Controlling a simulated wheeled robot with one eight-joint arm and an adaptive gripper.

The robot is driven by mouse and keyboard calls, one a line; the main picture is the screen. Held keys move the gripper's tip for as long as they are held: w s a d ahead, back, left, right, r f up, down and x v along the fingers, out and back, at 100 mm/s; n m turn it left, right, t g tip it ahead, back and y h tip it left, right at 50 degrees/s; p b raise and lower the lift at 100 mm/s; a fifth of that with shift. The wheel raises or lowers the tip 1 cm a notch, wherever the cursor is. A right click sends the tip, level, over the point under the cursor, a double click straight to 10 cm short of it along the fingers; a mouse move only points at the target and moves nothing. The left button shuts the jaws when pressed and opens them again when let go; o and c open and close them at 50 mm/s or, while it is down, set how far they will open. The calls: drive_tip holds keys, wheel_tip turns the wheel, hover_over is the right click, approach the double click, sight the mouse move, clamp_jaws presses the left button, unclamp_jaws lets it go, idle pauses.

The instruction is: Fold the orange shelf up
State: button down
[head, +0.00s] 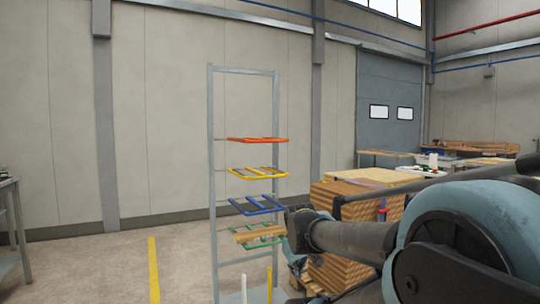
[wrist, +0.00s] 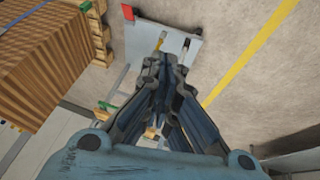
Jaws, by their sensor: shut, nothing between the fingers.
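The orange shelf (head: 258,140) is the topmost of the coloured shelves on the tall grey rack (head: 212,170) in the head view. It is a thin open frame that sticks out about level from the rack. My gripper (head: 297,222) is at the end of my arm, low and to the right of the rack's lower shelves, well below the orange shelf. In the wrist view my gripper (wrist: 157,62) points down toward the floor, with its fingers together and nothing between them. I cannot make out the orange shelf in the wrist view.
Below are a yellow shelf (head: 257,173), a blue shelf (head: 257,204) and a green shelf (head: 270,243) with wooden boards on it. Stacked wood (head: 340,198) stands right of the rack. A grey table (head: 10,215) is at far left. Floor left of the rack is clear.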

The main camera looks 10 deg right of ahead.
drive_tip(key=w+d+r+n+t, duration=0.2)
drive_tip(key=w+r+n+t, duration=0.35)
drive_tip(key=w, duration=0.55)
drive_tip(key=w+d+r+n+t+h, duration=0.1)
drive_tip(key=w+d+r+n+t, duration=0.15)
drive_tip(key=w+r+n, duration=0.6)
drive_tip(key=w+d+r+n+t, duration=0.1)
drive_tip(key=w+r+n+t, duration=0.5)
drive_tip(key=w, duration=0.8)
drive_tip(key=w+a+r+n+t+y, duration=0.2)
drive_tip(key=w+a+r+n+y, duration=0.1)
drive_tip(key=w+r+n, duration=0.3)
drive_tip(key=w+a+r+n+t+y, duration=0.2)
drive_tip(key=w+a+r+n+y, duration=0.2)
drive_tip(key=n, duration=0.6)
drive_tip(key=shift+w+a+r+y, duration=0.15)
drive_tip(key=shift+w+r+y, duration=1.15)
drive_tip(key=shift+w+r, duration=0.7)
drive_tip(key=shift+s+a+r, duration=0.1)
drive_tip(key=shift+s+r, duration=0.15)
drive_tip(key=shift+r, duration=0.05)
